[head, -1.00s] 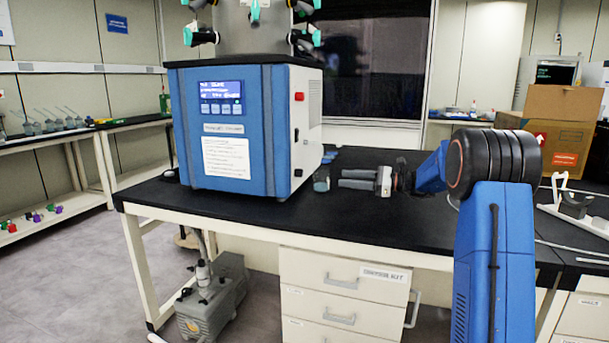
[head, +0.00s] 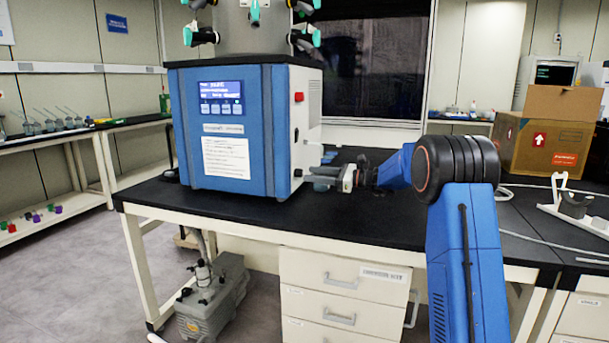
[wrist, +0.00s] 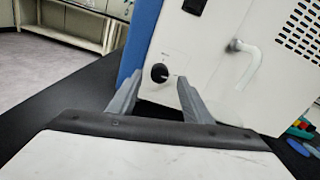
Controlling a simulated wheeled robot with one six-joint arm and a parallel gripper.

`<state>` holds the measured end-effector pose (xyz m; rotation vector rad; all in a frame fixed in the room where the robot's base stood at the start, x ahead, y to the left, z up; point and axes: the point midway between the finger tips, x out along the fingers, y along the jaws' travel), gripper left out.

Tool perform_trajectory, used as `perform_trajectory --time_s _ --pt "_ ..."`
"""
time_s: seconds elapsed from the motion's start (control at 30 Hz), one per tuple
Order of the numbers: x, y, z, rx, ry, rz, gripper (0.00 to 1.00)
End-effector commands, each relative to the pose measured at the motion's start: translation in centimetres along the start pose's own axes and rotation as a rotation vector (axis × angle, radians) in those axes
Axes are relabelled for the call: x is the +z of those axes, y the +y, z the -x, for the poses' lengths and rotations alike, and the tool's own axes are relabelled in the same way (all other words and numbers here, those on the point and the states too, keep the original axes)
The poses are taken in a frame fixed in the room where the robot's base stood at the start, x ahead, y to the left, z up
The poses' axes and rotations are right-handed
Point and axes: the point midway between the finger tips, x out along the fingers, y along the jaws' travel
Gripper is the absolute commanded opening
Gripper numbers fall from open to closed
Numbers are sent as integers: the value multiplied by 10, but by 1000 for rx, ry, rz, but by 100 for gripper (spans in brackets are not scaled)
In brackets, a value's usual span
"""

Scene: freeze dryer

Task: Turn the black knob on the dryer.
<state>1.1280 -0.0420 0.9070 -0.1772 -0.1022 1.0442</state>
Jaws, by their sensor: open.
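The freeze dryer (head: 228,130) is a blue and white box on the black bench. Its black knob (wrist: 159,72) is a small round dial with a pale mark, low on the white side panel in the wrist view. My gripper (head: 314,176) is beside the lower right side of the dryer in the head view. In the wrist view my gripper (wrist: 158,88) is open and empty, its grey fingers either side of the knob in the picture. Whether they reach the panel cannot be told.
A white tube fitting (wrist: 248,60) sticks out of the side panel right of the knob. A red switch (head: 299,97) is higher on the dryer. Small coloured items (wrist: 300,130) lie on the bench at right. A cardboard box (head: 545,140) stands at the back right.

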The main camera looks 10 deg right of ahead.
Motion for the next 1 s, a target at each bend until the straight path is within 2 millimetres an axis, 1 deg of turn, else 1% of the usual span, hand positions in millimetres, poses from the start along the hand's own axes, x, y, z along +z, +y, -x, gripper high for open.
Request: perform_trajectory --time_s 0.03,0.1,0.3,0.43,0.67,0.7,0.77,0.8,0.87,1.0 --pt "0 1 -9 2 0 0 45" --pt "0 1 -19 1 0 0 45" --pt "0 0 -37 0 0 1 45" --pt "0 0 -40 -1 0 0 45" --pt "0 0 -41 -1 0 0 45" --pt "0 0 -41 -1 0 0 40" --pt "0 0 -41 -1 0 0 26" --pt "0 0 -41 -1 0 0 16" --pt "0 0 -40 -1 0 0 3" --pt "0 0 -40 -1 0 2 4"
